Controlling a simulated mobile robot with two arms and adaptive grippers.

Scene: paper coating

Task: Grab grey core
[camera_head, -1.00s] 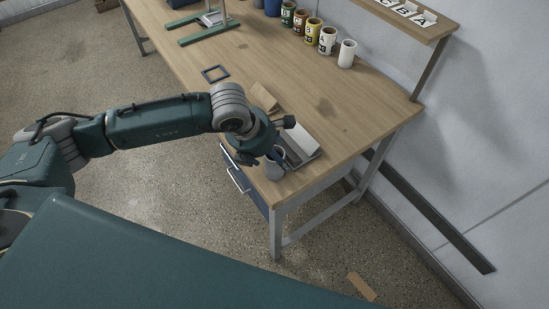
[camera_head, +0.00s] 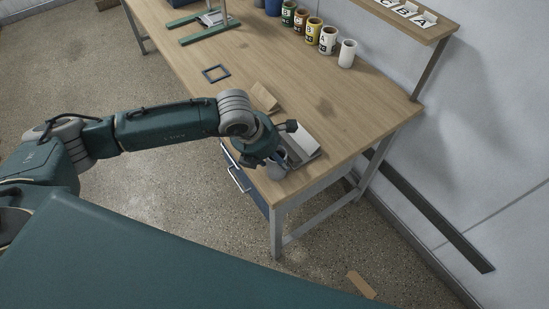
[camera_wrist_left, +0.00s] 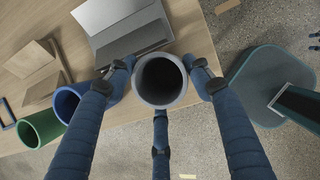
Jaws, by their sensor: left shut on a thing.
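The grey core (camera_head: 277,169) is a short hollow cylinder at the near right corner of the wooden table. In the left wrist view the grey core (camera_wrist_left: 161,80) shows its round open end, with fingers on both sides of it and a third finger below. My left gripper (camera_head: 275,156) is shut on the grey core. The gripper covers part of the core in the head view. The fingers also show in the left wrist view (camera_wrist_left: 160,82). My right gripper is not in view.
A grey tray with white sheets (camera_head: 302,143) lies right beside the gripper. Tan blocks (camera_head: 264,97) and a dark square frame (camera_head: 215,73) lie farther back. Blue (camera_wrist_left: 72,103) and green (camera_wrist_left: 42,129) tubes show in the wrist view. Coloured cans (camera_head: 314,30) line the back.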

